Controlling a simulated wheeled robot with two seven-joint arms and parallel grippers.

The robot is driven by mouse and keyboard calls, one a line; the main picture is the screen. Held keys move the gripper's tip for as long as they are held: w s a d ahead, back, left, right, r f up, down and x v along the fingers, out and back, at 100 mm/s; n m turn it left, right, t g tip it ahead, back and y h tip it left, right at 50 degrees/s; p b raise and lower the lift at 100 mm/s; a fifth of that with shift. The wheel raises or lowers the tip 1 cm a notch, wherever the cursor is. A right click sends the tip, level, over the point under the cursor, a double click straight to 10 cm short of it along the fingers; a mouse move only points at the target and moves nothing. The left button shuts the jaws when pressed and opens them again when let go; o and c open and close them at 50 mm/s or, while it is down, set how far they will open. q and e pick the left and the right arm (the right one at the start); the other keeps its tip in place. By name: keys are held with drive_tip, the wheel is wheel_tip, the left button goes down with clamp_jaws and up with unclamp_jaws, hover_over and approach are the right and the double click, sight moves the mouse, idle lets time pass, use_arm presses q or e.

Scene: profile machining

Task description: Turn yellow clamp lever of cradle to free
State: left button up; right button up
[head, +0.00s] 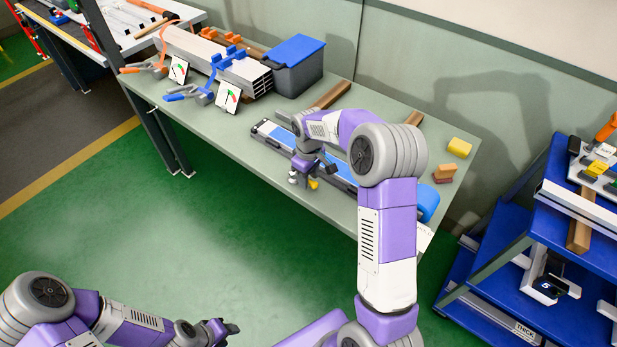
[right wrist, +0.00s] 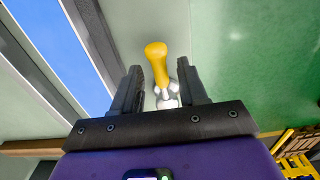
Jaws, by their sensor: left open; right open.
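The yellow clamp lever (head: 313,184) is at the front side of the long blue and grey cradle (head: 268,134) on the bench. In the right wrist view the lever's yellow handle (right wrist: 156,54) and its silver base stand between my two open fingers. My right gripper (head: 305,170) is at the lever, and its fingertips (right wrist: 160,82) appear on either side of it. I cannot tell whether either finger touches it. My right arm hides the middle of the cradle. My left gripper (head: 230,328) is low at the left, over the floor, open and far from the bench.
The bench (head: 225,130) also holds a grey bin with a blue lid (head: 292,65), metal profiles (head: 235,75), orange and blue clamps and a yellow block (head: 459,147). A blue shelf cart (head: 520,220) stands at the right. Green floor is clear in front.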

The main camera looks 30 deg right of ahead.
drive_tip(key=shift+c, duration=0.4)
clamp_jaws()
